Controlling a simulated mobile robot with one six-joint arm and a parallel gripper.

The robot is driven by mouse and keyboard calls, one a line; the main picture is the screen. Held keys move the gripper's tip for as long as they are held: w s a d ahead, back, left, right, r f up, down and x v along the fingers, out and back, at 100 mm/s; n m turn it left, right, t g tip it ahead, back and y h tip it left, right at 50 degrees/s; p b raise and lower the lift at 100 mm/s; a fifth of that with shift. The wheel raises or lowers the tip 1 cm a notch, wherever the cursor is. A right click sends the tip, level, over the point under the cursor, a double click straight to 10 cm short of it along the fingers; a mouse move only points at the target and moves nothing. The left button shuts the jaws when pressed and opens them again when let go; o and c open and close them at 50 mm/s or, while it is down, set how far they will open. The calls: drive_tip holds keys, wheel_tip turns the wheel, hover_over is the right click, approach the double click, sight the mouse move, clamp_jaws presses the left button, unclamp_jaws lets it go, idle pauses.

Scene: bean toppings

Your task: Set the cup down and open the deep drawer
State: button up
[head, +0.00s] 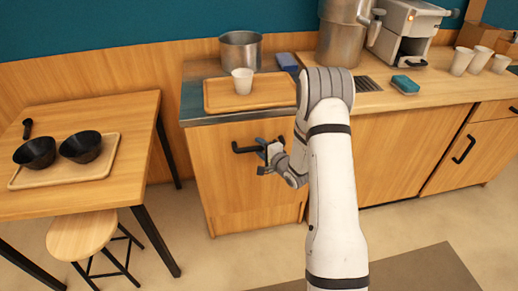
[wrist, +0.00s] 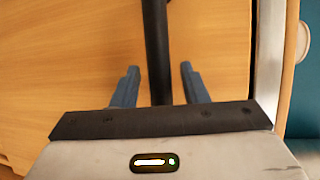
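The white cup (head: 242,81) stands upright on a wooden tray (head: 275,104) on the counter. Below it is the deep drawer (head: 245,195), a wide wooden front with a black bar handle (head: 245,148); it looks closed. My gripper (head: 264,157) is at the right part of this handle. In the wrist view, the black handle (wrist: 156,45) runs between the two blue fingers of my gripper (wrist: 159,85). The fingers are apart, with a gap on each side of the bar. I cannot see any contact with the handle.
A table (head: 90,105) with two black bowls on a tray stands at left, with a stool (head: 82,235) before it. A metal pot (head: 240,50), a coffee machine (head: 408,30), a sponge (head: 405,85) and several cups are on the counter. Floor before the drawer is clear.

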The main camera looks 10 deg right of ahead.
clamp_jaws()
